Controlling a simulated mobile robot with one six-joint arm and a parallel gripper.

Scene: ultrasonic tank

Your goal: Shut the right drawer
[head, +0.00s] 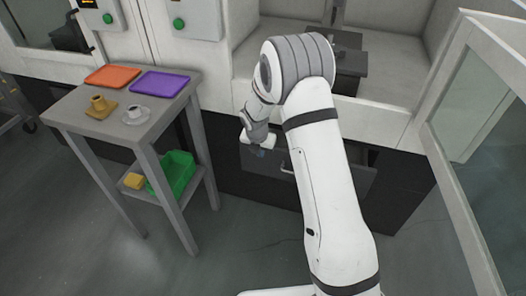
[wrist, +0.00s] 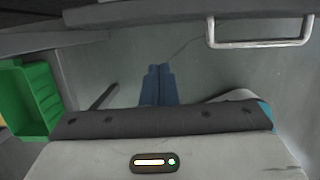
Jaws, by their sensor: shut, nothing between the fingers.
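The drawer (head: 330,180) is a dark grey panel low in the cabinet front, and it looks pulled out somewhat. Its pale bar handle (head: 287,162) is partly hidden by my arm. In the wrist view the drawer's front (wrist: 180,14) is a dark band along the top, with the metal handle (wrist: 260,44) at upper right. My gripper (head: 261,153) is in front of the drawer's left part, left of the handle. In the wrist view my gripper's blue fingers (wrist: 158,72) are together and empty, apart from the handle. I cannot tell whether they touch the panel.
A glass panel (head: 480,130) stands at right. Floor between is clear.

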